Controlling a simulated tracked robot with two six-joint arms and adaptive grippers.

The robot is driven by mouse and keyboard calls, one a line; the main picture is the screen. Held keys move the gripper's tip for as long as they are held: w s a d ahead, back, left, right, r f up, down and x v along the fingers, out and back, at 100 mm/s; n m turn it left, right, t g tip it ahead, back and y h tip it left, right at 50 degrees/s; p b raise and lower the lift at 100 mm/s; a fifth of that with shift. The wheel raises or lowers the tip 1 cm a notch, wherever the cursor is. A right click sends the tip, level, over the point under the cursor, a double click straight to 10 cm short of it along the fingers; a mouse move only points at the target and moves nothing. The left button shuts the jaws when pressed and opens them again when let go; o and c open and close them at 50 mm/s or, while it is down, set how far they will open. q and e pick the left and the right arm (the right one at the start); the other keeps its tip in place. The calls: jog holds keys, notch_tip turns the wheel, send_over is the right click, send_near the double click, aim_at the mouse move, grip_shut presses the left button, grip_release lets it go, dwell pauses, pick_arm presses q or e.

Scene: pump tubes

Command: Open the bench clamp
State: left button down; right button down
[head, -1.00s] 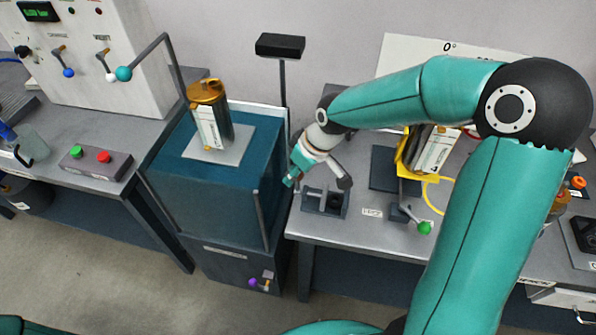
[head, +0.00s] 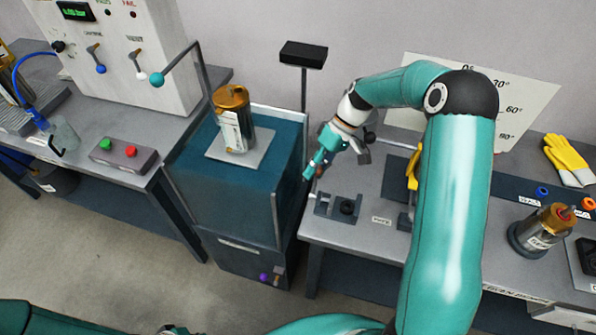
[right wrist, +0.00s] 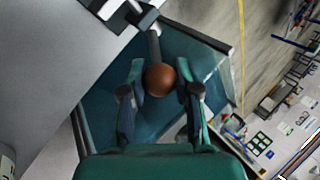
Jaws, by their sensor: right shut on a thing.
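My right gripper (head: 312,168) is over the left end of the right bench, beside the teal cabinet, pointing down and left. In the right wrist view its fingers (right wrist: 159,85) are closed around a brown ball knob (right wrist: 160,80) on a short metal lever (right wrist: 154,47). The lever runs up to a dark grey bracket (right wrist: 130,14). A low grey bench fixture with upright blocks (head: 338,207) stands just below the gripper in the head view. I cannot tell how the lever joins it. My left gripper is out of view.
The teal cabinet (head: 220,185) carries a gold-capped pump (head: 234,118) on a pale plate. A button box (head: 124,155) lies on the left bench. Another pump (head: 541,228) and yellow gloves (head: 567,160) are at right. My right arm hides most of the yellow holder (head: 413,170).

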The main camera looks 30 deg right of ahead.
jog(key=shift+s+d+f, duration=0.1)
jog(key=shift+d, duration=0.05)
dwell(0.3)
jog(key=c, duration=0.8)
grip_release()
jog(key=v, duration=1.2)
jog(key=shift+f, duration=0.1)
